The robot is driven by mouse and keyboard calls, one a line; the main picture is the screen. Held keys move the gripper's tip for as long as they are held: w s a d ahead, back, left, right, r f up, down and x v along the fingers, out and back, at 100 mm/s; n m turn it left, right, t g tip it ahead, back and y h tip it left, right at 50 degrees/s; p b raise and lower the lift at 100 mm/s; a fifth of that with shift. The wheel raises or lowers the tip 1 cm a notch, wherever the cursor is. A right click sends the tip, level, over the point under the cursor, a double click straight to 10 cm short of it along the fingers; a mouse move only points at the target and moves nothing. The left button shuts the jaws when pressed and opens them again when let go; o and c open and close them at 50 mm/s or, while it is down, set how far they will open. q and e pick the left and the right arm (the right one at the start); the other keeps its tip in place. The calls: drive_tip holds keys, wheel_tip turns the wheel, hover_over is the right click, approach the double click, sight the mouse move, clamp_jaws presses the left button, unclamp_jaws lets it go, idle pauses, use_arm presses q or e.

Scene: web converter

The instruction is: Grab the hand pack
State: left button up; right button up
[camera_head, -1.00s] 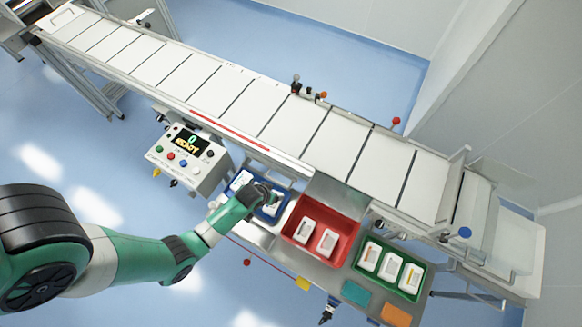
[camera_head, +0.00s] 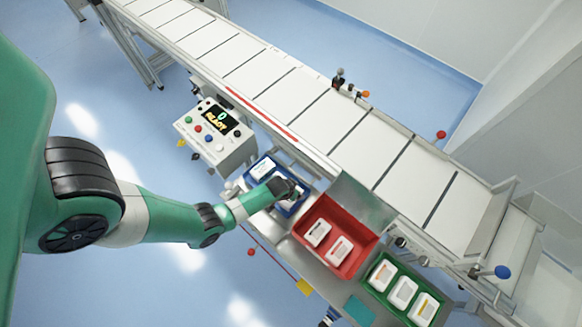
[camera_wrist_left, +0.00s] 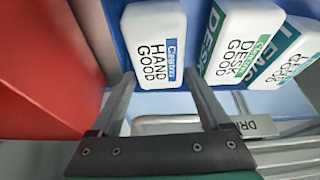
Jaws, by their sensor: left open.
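The hand pack (camera_wrist_left: 153,45) is a white block with a blue label strip and the words HAND GOOD. In the left wrist view it lies in the blue bin (camera_wrist_left: 118,12), at its left side. My left gripper (camera_wrist_left: 160,76) is open, its two fingertips at the near end of the hand pack, one towards each side; I cannot tell if they touch it. In the head view my left gripper (camera_head: 288,190) is over the blue bin (camera_head: 249,178) and hides part of its contents. My right gripper is not in view.
A green-labelled DESK pack (camera_wrist_left: 240,45) and a teal-labelled LENS pack (camera_wrist_left: 288,52) lie to the right. The red bin (camera_wrist_left: 40,70) borders the blue bin closely; it also shows in the head view (camera_head: 350,222). The green bin (camera_head: 372,283) and conveyor (camera_head: 310,110) are nearby.

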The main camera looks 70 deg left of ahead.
use_arm(q)
drive_tip(key=b+x, duration=0.1)
drive_tip(key=x, duration=0.1)
drive_tip(key=shift+a+f, duration=0.1)
drive_tip(key=shift+f, duration=0.15)
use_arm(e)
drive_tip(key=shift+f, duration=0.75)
use_arm(q)
drive_tip(key=shift+r, duration=0.1)
drive_tip(key=c, duration=1.1)
drive_tip(key=shift+c, duration=0.2)
drive_tip(key=shift+w+r+p, duration=0.1)
drive_tip(key=shift+r+p, duration=0.4)
wheel_tip(320, 180, up, 3)
drive_tip(key=shift+f+p, duration=0.1)
drive_tip(key=shift+p, duration=0.8)
drive_tip(key=s+a+r+p, duration=0.5)
drive_tip(key=s+r+p, duration=0.3)
drive_tip(key=s, duration=0.5)
drive_tip(key=shift+a+r, duration=0.25)
drive_tip(key=shift+r, duration=0.35)
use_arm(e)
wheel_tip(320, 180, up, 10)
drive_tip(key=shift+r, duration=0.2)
